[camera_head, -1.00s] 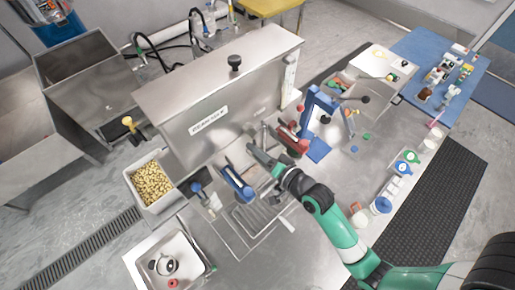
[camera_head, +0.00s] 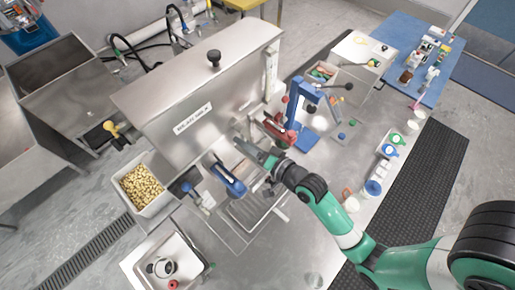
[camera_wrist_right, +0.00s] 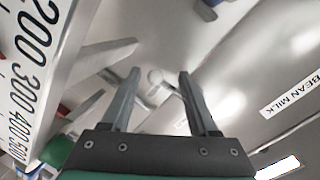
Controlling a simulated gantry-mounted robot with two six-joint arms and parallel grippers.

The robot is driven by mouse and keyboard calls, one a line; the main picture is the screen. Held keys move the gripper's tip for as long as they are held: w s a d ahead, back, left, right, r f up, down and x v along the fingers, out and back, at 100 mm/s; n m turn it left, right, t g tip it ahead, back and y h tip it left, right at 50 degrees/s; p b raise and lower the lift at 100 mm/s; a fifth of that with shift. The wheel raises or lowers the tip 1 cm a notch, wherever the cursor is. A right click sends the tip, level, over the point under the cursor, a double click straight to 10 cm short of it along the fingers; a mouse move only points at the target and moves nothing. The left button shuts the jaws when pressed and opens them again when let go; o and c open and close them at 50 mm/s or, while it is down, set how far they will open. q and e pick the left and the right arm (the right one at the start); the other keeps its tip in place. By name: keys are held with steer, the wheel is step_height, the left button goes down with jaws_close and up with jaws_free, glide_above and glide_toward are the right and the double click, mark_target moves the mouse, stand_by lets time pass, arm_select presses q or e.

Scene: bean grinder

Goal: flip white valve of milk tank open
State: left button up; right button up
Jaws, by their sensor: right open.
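The milk tank (camera_head: 195,95) is a big steel box with a BEAN MILK label, left of centre in the head view; its label side also shows in the wrist view (camera_wrist_right: 245,70). A pale round-ended fitting (camera_wrist_right: 155,78), possibly the white valve, shows on the tank face between my fingertips in the wrist view. I cannot tell whether it is touched or how it is turned. My right gripper (camera_head: 243,147) is open and empty, close to the tank's front; its two fingers (camera_wrist_right: 158,80) point at the fitting. In the head view the valve is too small to tell. My left gripper is not in view.
A blue-handled item (camera_head: 230,181) stands left of my gripper and a red one (camera_head: 280,130) right of it. A blue frame (camera_head: 301,115) is farther right. A bin of beans (camera_head: 142,187) is at left. A numbered scale (camera_wrist_right: 40,60) is close at left in the wrist view.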

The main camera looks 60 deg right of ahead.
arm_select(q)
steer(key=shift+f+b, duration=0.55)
arm_select(e)
steer(key=v, duration=1)
steer(key=shift+s, duration=0.35)
steer(key=shift+r, duration=0.1)
steer(key=shift+c, duration=0.2)
